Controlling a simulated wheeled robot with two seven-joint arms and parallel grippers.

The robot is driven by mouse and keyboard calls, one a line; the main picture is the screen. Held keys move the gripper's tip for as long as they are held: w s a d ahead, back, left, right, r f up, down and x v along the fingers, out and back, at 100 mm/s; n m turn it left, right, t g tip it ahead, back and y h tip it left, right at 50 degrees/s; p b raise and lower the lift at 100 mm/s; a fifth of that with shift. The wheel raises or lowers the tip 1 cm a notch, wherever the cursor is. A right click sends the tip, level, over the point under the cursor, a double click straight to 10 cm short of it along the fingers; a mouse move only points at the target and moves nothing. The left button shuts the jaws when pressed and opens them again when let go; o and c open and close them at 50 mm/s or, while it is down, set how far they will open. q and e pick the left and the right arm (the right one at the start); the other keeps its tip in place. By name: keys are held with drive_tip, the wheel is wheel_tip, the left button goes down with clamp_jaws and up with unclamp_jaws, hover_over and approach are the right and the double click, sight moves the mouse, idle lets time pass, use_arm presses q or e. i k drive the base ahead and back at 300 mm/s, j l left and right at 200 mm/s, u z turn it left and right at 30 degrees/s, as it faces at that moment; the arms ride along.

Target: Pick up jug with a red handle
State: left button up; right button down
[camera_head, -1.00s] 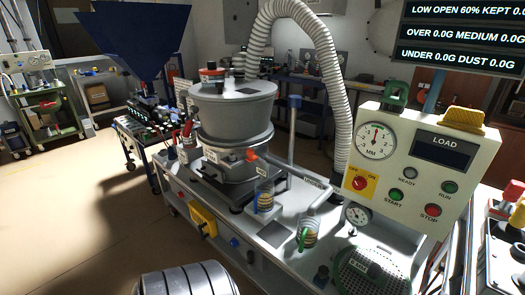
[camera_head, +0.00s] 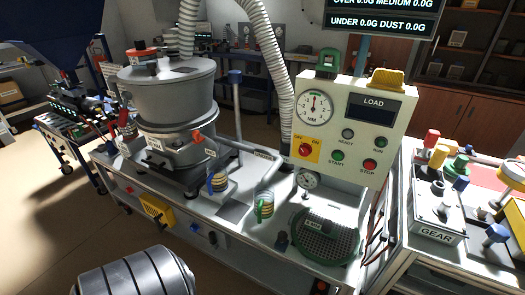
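A small clear jug with a green handle (camera_head: 265,207) stands upright on the machine bench's top. A similar clear vessel with a blue handle (camera_head: 218,182) stands to its left, below an orange-red part (camera_head: 197,137) on the grey drum machine (camera_head: 167,105). Both vessels have yellowish bands. Neither of my grippers is in view.
The bench (camera_head: 240,240) also carries a round green-rimmed sieve (camera_head: 326,237) and a LOAD control panel (camera_head: 355,130). A white hose (camera_head: 278,85) rises behind. A GEAR box (camera_head: 440,215) stands on a bench at right. Floor is open at left. A grey banded cylinder (camera_head: 135,275) is at the bottom.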

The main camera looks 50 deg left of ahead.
sight(130, 132)
drive_tip(key=k+l+u, duration=0.25)
drive_tip(key=k, duration=0.25)
drive_tip(key=k+l+u, duration=0.2)
drive_tip(key=k, duration=0.3)
drive_tip(key=j+u, duration=0.1)
drive_tip(key=u, duration=1.1)
drive_tip(key=i+j, duration=0.2)
drive_tip(key=i+j+z, duration=0.15)
drive_tip(key=i, duration=0.25)
